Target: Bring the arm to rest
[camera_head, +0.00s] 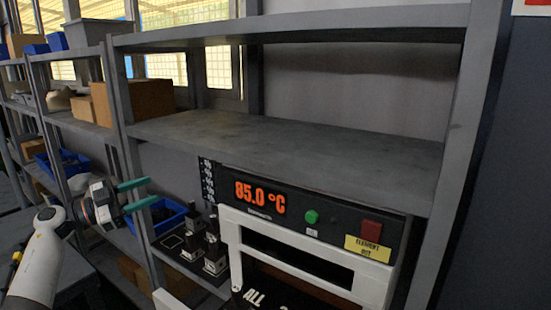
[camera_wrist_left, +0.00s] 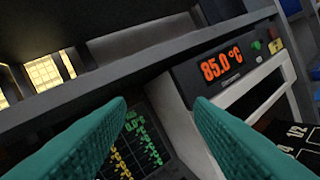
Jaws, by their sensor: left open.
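My left gripper (camera_head: 152,190) shows at the left of the head view, with two teal fingers spread apart and nothing between them. Its white arm comes in from the lower left. In the left wrist view the two ribbed teal fingers (camera_wrist_left: 161,101) frame the picture, apart and empty. The gripper is in front of the shelf rack, left of the heater unit (camera_head: 300,215), with no contact visible. Dark metal valve blocks (camera_head: 215,256) stand on a low shelf to the gripper's right. My right gripper is not in view.
The heater unit reads 85.0 °C and has a green button (camera_head: 311,216), a red block (camera_head: 371,230) and a yellow label (camera_head: 368,248). A blue bin (camera_head: 163,216) sits behind the gripper. Cardboard boxes (camera_head: 150,98) stand farther left.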

